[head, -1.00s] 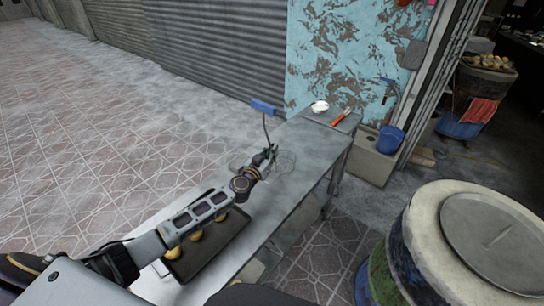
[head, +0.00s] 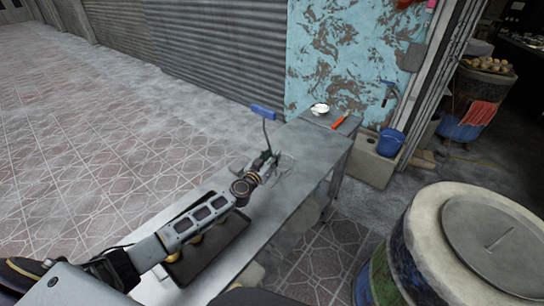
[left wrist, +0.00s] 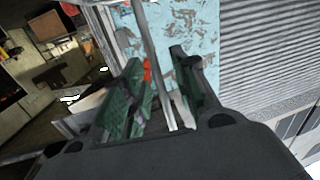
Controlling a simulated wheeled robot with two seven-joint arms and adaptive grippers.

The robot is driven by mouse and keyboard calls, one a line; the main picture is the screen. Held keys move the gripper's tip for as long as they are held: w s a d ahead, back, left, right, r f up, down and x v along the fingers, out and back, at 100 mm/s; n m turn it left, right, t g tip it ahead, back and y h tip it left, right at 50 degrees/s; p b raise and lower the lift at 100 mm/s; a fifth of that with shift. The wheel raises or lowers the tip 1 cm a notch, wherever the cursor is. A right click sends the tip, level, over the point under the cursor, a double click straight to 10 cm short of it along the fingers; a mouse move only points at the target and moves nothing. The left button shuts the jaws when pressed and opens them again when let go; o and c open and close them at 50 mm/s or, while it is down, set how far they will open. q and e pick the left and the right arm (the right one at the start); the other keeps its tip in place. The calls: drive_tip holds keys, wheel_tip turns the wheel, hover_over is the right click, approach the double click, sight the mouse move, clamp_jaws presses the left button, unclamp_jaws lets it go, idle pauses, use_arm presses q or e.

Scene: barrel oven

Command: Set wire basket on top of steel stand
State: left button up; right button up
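The wire basket (head: 285,164) appears as a faint round mesh on the far part of the long grey metal table. A thin rod with a blue handle (head: 263,111) rises beside it and seems to belong to it; the join is hidden by my gripper. My left gripper (head: 266,160) is low over the table at the rod. In the left wrist view its green-padded fingers (left wrist: 158,98) are apart, with the metal rod (left wrist: 150,40) running between them. Contact cannot be told. I cannot identify the steel stand with certainty. My right gripper is not in view.
The long table (head: 300,190) carries a dark tray (head: 215,250) with yellowish round pieces, partly behind my arm. A white bowl (head: 319,109) and an orange-handled tool (head: 340,121) lie at its far end. A lidded barrel (head: 420,235) stands right. Open floor lies left.

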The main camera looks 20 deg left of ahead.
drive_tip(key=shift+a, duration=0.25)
use_arm(q)
drive_tip(key=shift+r, duration=0.15)
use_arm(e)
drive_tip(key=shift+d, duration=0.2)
